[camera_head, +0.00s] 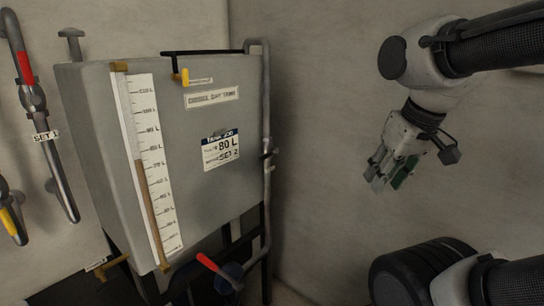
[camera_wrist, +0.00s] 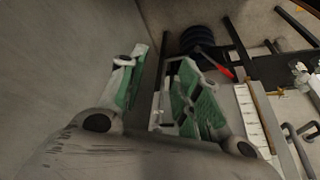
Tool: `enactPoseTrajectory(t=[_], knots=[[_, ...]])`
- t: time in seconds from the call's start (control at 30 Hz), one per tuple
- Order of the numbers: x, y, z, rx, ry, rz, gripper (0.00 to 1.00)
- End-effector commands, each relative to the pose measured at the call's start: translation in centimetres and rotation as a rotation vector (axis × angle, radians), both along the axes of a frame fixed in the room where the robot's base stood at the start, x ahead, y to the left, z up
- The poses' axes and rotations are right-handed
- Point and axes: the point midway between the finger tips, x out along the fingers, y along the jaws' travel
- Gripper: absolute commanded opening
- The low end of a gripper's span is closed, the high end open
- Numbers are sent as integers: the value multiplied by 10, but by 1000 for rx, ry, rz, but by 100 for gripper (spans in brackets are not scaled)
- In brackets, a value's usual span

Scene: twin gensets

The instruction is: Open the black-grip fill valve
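A black bar (camera_head: 202,52) also runs along the tank's top edge. My gripper (camera_head: 378,178) hangs in free air right of the tank, apart from it. In the wrist view my gripper (camera_wrist: 165,68) has its green-padded fingers spread and empty.
A red lever (camera_head: 208,263) with a blue body (camera_head: 229,278) is low beside the tank. Pipes with red and yellow grips (camera_head: 25,67) line the left wall. Space between tank and gripper is clear.

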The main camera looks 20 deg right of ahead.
Motion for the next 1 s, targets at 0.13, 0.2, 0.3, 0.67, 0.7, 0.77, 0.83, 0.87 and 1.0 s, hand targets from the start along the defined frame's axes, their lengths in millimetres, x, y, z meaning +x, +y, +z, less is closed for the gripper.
enactPoseTrajectory(t=[0.13,0.2,0.3,0.67,0.7,0.77,0.83,0.87,1.0], knots=[[0,0,0,0,0,0,30],[-1,-2,0,0,1,-9,17],[1,-8,-11,1,55,-38,0],[52,23,-102,420,407,-457,0],[65,33,-112,509,433,-555,0],[88,47,-127,651,467,-718,0],[123,62,-143,829,499,-941,0],[141,67,-149,910,510,-1048,0],[225,77,-165,1266,525,-1514,0]])
